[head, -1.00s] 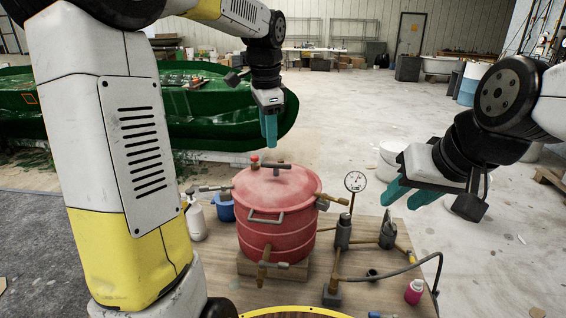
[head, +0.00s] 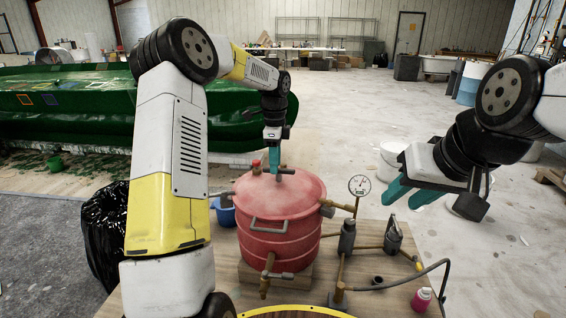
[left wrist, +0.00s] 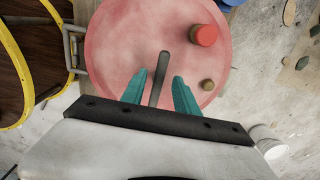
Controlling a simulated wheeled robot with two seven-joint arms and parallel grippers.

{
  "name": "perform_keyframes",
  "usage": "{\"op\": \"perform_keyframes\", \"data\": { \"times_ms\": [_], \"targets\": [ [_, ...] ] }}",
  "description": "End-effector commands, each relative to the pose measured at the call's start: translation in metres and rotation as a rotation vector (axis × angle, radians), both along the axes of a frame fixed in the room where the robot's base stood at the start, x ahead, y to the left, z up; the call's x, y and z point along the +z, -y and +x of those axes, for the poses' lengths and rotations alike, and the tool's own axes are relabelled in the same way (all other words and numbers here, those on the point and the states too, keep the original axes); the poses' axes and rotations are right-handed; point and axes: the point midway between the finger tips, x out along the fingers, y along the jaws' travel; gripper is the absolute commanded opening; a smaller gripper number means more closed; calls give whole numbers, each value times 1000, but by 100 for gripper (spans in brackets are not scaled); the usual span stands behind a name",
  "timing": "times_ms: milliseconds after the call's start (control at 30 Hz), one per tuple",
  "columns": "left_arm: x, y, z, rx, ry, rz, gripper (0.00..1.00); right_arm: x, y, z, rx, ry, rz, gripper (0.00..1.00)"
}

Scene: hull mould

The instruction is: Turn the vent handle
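A red pressure pot (head: 280,222) stands on a wooden block on the table. A grey bar handle (head: 286,171) sits on its lid; I cannot tell whether this or one of the side valves is the vent handle. My left gripper (head: 279,165) is right above the lid at this bar. In the left wrist view the bar (left wrist: 163,60) lies between the spread teal fingers (left wrist: 158,78), with gaps on both sides. A red knob (head: 256,167) on the lid is close by; it also shows in the left wrist view (left wrist: 204,36). My right gripper (head: 407,195) is open and empty, in the air at right.
A gauge (head: 359,186), a hose (head: 420,275) and a pink bottle (head: 421,299) are to the right. A blue tub (head: 225,214) is at left.

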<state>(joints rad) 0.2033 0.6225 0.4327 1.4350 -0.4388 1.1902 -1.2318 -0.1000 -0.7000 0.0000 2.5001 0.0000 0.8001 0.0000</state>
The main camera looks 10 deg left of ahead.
Motion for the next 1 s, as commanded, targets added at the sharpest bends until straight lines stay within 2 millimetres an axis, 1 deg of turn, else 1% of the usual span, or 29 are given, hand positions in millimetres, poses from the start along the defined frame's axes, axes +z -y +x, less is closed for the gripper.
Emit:
{"op": "perform_keyframes", "data": {
  "times_ms": [33,100,367,467,500,567,867,1000],
  "targets": [
    [-5,0,0,0,-2,0,36,0,0,0,0,0,0,36],
    [-8,0,0,1,-2,0,36,0,0,0,0,0,0,36],
    [-9,0,0,2,0,0,36,0,0,0,0,0,0,36],
    [-9,0,0,2,0,0,19,0,0,0,0,0,0,36],
    [-9,0,0,2,0,0,11,0,0,0,0,0,0,36],
    [-9,0,0,2,0,0,0,0,0,0,0,0,0,36],
    [-8,0,0,10,1,0,0,0,0,0,0,0,0,36],
    [-8,0,0,44,1,1,0,0,0,0,0,0,0,36]
  ]
}}
